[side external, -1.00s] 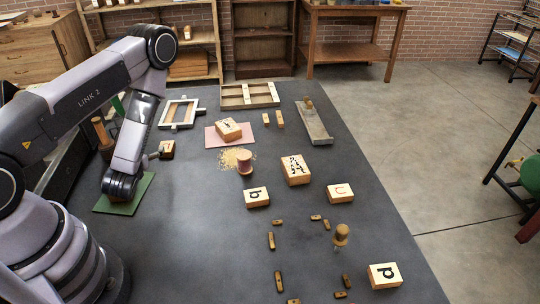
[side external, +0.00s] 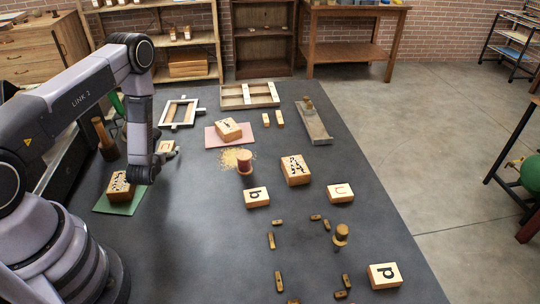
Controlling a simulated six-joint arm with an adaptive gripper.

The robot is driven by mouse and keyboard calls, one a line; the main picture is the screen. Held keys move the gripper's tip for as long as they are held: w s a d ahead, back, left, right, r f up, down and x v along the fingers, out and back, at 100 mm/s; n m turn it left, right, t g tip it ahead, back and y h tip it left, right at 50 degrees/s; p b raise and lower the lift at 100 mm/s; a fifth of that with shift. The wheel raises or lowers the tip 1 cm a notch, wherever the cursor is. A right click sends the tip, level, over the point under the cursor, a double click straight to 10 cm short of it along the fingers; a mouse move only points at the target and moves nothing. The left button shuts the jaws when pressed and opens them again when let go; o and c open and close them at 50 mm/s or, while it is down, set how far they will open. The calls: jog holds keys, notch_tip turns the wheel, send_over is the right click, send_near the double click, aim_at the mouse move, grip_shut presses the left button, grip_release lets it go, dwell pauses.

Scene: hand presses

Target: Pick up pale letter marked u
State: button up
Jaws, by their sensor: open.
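A pale-topped wooden block marked with a reddish u-shaped letter (side external: 340,193) lies flat on the dark table, right of centre. The letter looks turned over from this side. My gripper (side external: 158,162) is at the left side of the table, beside the green mat, far to the left of the u block. It is open, small and dark in this view, and its fingers are partly hidden. I cannot make out anything between them.
Other letter blocks stand at centre (side external: 257,196) and front right (side external: 384,276). A speckled block (side external: 295,170), a spool-like post (side external: 244,162) and a knobbed stamp (side external: 341,235) stand near the u block. Several small wooden pieces lie in front. A green mat (side external: 128,207) bears another block.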

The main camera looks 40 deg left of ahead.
jog(key=shift+x, duration=0.8)
jog(key=c, duration=1.2)
jog(key=shift+r, duration=0.1)
